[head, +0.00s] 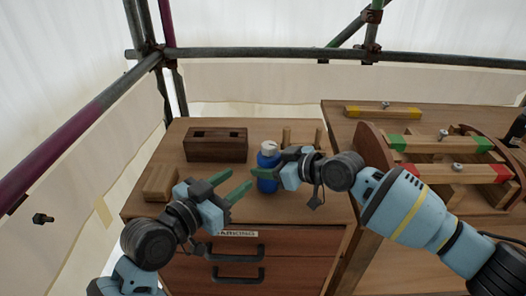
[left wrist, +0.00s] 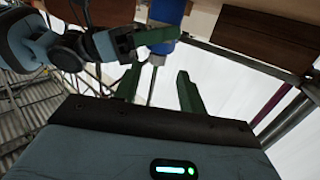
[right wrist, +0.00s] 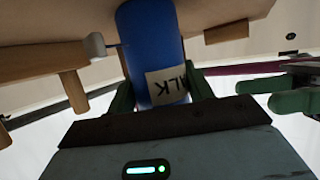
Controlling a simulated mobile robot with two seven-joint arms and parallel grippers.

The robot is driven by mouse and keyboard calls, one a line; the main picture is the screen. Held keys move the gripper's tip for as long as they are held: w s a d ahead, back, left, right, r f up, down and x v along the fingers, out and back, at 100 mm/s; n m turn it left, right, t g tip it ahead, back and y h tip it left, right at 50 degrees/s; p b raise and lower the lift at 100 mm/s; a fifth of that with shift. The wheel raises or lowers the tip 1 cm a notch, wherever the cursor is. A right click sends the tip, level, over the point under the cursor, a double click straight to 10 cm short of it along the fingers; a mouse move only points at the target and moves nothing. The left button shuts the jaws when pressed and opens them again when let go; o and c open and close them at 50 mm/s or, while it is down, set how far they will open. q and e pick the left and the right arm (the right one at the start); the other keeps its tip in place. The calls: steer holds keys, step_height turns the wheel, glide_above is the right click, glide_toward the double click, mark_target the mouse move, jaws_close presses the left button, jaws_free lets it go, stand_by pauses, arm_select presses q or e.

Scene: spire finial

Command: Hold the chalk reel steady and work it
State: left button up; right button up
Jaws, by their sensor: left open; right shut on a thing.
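The chalk reel (head: 268,160) is a blue body with a white top, above the front part of the cabinet top in the head view. My right gripper (head: 266,172) is shut on it from the right. My left gripper (head: 241,177) is open and empty, just left of the reel. In the left wrist view the reel (left wrist: 167,12) and its white end lie beyond the open fingers. I cannot tell whether the reel touches the wood.
A dark slotted wooden block (head: 216,146) stands behind on the cabinet top, and a lighter block (head: 160,184) at its left edge. Wooden pegs (head: 303,138) stand behind the reel. The right-hand bench (head: 345,126) holds wooden bars with coloured ends. Scaffold poles (head: 260,53) run behind.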

mark_target(265, 150)
arm_select(q)
steer(key=shift+n+t, duration=0.5)
steer(key=shift+t, duration=0.2)
steer(key=x, duration=0.3)
steer(key=r+x, duration=0.1)
steer(key=x, duration=0.6)
steer(key=shift+d+r, duration=0.35)
steer(key=shift+c, duration=0.4)
steer(key=c, duration=0.6)
steer(key=shift+r+m+g+h, duration=0.1)
steer(key=shift+m+g+h, duration=0.2)
steer(key=shift+m, duration=0.1)
steer(key=shift+c, duration=0.2)
